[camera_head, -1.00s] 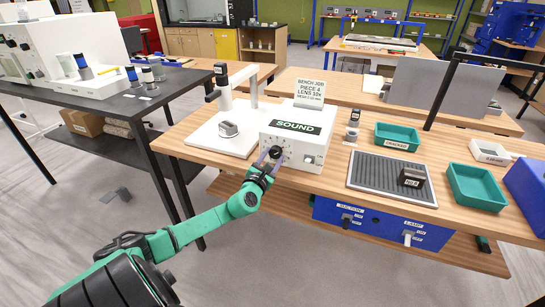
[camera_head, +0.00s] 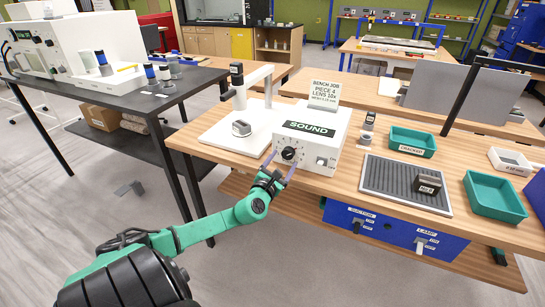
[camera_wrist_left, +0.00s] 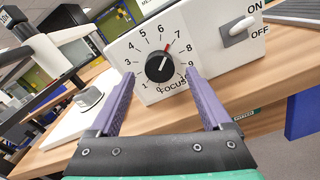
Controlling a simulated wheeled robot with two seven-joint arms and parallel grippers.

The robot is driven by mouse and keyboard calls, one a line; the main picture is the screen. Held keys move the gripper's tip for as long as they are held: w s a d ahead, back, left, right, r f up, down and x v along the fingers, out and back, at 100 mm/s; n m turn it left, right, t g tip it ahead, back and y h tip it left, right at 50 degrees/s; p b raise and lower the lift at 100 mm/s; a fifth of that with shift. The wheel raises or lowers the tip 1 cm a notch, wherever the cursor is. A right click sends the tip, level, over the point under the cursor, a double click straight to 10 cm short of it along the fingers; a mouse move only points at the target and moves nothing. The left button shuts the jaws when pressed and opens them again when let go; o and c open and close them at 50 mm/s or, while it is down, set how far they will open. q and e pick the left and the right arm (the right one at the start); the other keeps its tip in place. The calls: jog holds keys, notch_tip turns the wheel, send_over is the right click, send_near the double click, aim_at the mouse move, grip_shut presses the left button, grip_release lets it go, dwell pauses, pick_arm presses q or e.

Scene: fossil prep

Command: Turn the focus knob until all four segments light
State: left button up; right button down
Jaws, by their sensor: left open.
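The focus knob (camera_head: 289,154) is a black dial on the front of the white SOUND box (camera_head: 335,135). In the left wrist view the knob (camera_wrist_left: 160,68) has its mark pointing up and slightly right, between 6 and 7 on the printed scale. My left gripper (camera_head: 281,167) is open and empty in front of the box, just short of the knob. In the wrist view its purple fingers (camera_wrist_left: 160,78) stand apart on either side of the knob, with gaps to it. I cannot make out any lit segments. My right gripper is not in view.
An ON/OFF toggle (camera_wrist_left: 238,29) sits right of the knob. A white stand (camera_head: 226,136) with a small item on its base is to the left. A ridged tray (camera_head: 380,185) and green trays (camera_head: 411,140) lie to the right. The bench edge is below the box.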

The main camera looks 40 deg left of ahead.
pick_arm(q)
jog(key=v, duration=1.2)
jog(key=shift+s, duration=0.1)
dwell(0.9)
